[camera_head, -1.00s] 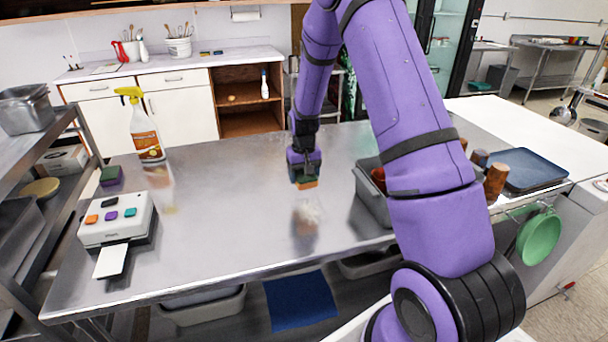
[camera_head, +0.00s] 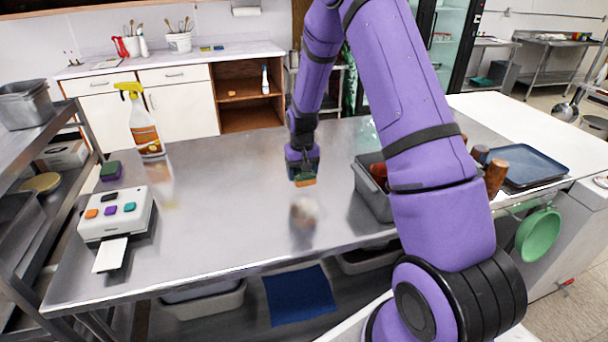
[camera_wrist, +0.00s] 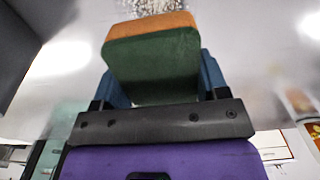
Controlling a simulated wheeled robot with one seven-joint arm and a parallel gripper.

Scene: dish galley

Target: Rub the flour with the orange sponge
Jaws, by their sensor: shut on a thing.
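My gripper (camera_head: 302,168) is shut on the orange sponge (camera_head: 305,182), which has a thick green layer and a thin orange layer. In the wrist view the sponge (camera_wrist: 152,62) sits between the blue fingers of my gripper (camera_wrist: 160,80), with its orange layer facing away from the palm. The flour (camera_head: 304,212) is a pale, blurry patch on the steel table, just in front of the sponge in the head view. In the wrist view the speckled flour (camera_wrist: 158,5) shows at the top edge, beyond the sponge. The sponge appears held above the table, apart from the flour.
A grey bin (camera_head: 371,200) stands close to the right of my gripper. A spray bottle (camera_head: 146,130), a green and purple sponge (camera_head: 111,171) and a white button box (camera_head: 116,212) are at the left. The table's middle (camera_head: 225,210) is clear.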

